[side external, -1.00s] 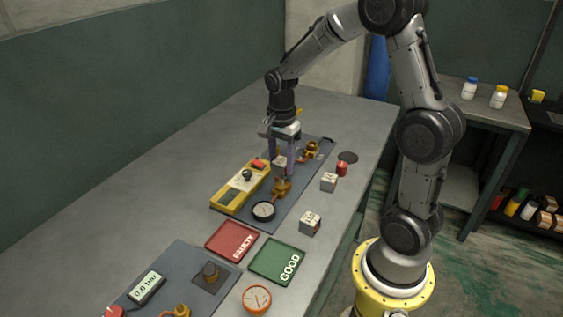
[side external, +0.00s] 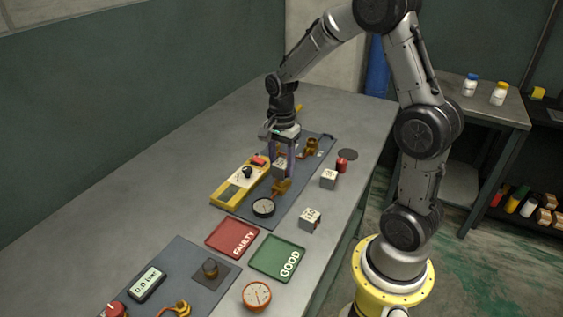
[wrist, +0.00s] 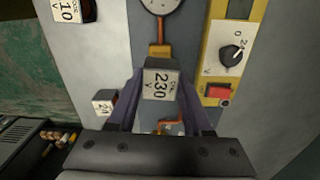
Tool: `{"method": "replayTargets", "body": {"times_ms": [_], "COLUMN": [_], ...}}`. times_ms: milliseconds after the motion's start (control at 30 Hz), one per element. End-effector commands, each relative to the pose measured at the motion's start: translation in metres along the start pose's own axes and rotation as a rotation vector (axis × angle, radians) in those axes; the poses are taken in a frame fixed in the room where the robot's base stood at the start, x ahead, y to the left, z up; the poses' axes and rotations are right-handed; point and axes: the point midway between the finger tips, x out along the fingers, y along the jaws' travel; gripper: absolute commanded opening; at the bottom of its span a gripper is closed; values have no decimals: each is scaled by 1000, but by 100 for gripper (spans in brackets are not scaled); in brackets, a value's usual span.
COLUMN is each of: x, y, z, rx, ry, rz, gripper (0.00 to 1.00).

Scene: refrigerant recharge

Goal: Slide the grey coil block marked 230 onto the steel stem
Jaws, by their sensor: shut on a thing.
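The grey coil block marked 230 (wrist: 156,84) is between the two fingers of my gripper (wrist: 160,108) in the wrist view, its label facing the camera. In the side view, my gripper (side external: 282,172) points down and is shut on the block (side external: 280,168), just above or at the brass valve (side external: 282,187). The brass valve body (wrist: 159,50) shows beyond the block in the wrist view. The steel stem is not visible; the block and fingers cover that area. I cannot tell whether the block is around the stem.
Other coil blocks stand on the bench to the right (side external: 329,180) and nearer the front (side external: 310,220). Red FAULTY (side external: 219,235) and green GOOD (side external: 268,254) trays lie in front.

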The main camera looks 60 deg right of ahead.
Motion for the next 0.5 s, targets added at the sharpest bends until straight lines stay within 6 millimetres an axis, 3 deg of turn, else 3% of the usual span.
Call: {"method": "replayTargets", "body": {"times_ms": [500], "x": [10], "y": [0], "z": [0], "rx": [0], "ry": [0], "rz": [0], "gripper": [0]}}
